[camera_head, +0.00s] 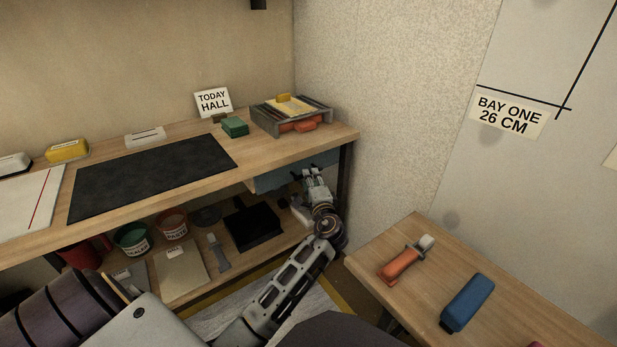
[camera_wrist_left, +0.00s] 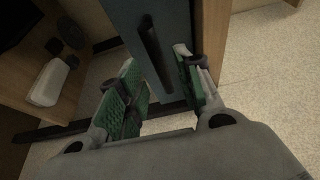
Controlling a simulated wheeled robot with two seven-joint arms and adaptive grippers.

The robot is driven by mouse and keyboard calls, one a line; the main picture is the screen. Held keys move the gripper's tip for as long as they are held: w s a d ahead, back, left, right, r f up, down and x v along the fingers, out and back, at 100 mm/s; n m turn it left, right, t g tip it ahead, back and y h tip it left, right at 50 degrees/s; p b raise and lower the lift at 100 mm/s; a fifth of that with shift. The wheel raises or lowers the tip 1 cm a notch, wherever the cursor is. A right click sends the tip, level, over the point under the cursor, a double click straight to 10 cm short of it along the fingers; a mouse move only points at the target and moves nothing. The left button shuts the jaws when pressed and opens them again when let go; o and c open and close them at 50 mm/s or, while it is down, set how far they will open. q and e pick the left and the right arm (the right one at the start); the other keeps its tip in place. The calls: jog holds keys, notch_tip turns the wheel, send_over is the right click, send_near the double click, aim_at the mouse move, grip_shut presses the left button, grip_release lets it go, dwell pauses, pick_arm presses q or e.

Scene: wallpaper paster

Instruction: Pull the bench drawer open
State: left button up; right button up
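The bench drawer (camera_head: 278,179) has a blue-grey front under the right end of the wooden bench top and looks shut. The drawer front also shows in the left wrist view (camera_wrist_left: 178,45), with a dark bar handle (camera_wrist_left: 152,52) on it. My left gripper (camera_head: 313,177) is in front of the drawer's right part and partly hides it. In the left wrist view the left gripper (camera_wrist_left: 160,78) is open, with its green pads apart. The handle lies ahead between the two fingers; contact with either pad cannot be made out. My right gripper is not in view.
The bench's lower shelf (camera_head: 205,271) holds tubs, a black tray (camera_head: 252,230) and tools. A rack (camera_head: 290,117) stands on the bench top above the drawer. A bench leg (camera_head: 345,175) and wall are close right. A side table (camera_head: 425,300) stands at front right.

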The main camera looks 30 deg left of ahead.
pick_arm(q)
jog(key=shift+b+x, duration=0.5)
jog(key=shift+x, duration=1.55)
jog(key=shift+c, duration=0.2)
grip_shut()
